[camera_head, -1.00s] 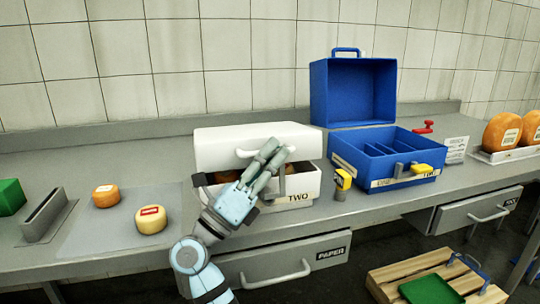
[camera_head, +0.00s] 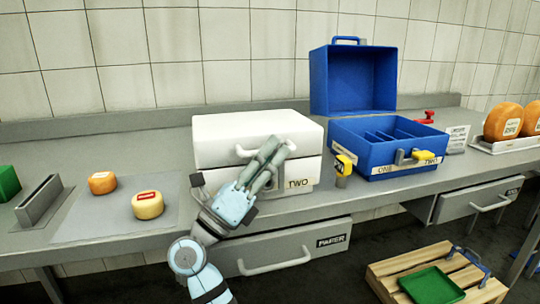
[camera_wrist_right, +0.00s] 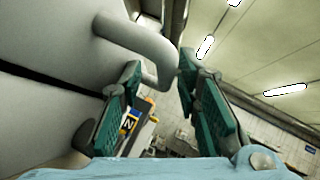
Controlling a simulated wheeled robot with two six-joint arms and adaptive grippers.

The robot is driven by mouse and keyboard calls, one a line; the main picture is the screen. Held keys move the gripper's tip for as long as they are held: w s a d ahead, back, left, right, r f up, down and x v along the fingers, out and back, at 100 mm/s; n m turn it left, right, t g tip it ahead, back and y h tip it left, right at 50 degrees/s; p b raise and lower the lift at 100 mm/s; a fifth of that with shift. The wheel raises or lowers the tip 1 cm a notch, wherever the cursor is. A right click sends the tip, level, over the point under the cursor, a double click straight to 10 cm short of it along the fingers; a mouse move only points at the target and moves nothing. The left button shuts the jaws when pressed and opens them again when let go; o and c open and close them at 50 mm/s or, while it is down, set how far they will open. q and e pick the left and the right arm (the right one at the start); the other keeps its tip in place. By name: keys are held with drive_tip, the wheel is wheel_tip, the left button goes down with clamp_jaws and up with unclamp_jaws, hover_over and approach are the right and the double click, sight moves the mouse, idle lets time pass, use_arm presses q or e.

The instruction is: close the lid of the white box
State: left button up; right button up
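The white box (camera_head: 224,180), labelled TWO, stands on the grey counter. Its white lid (camera_head: 222,140) lies low over the body, almost level. The right wrist view shows a narrow dark gap between the lid (camera_wrist_right: 45,40) and the body (camera_wrist_right: 35,120). My right gripper (camera_head: 277,148) is in front of the box at the lid's handle (camera_head: 242,152). In the right wrist view the fingers of the gripper (camera_wrist_right: 160,65) are apart, with the handle's bent end (camera_wrist_right: 160,75) between them; contact is unclear. The box's front latch is partly hidden by my gripper. My left gripper is out of view.
Two small cheeses (camera_head: 148,205) lie on a mat at left, near a grey slotted holder (camera_head: 40,200). Drawers (camera_head: 280,252) are below the counter.

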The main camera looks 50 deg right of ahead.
drive_tip(key=shift+s+r, duration=0.1)
drive_tip(key=shift+r, duration=0.05)
wheel_tip(320, 180, up, 9)
drive_tip(key=shift+w+d+r, duration=0.2)
drive_tip(key=shift+w+d, duration=0.1)
drive_tip(key=shift+w, duration=0.05)
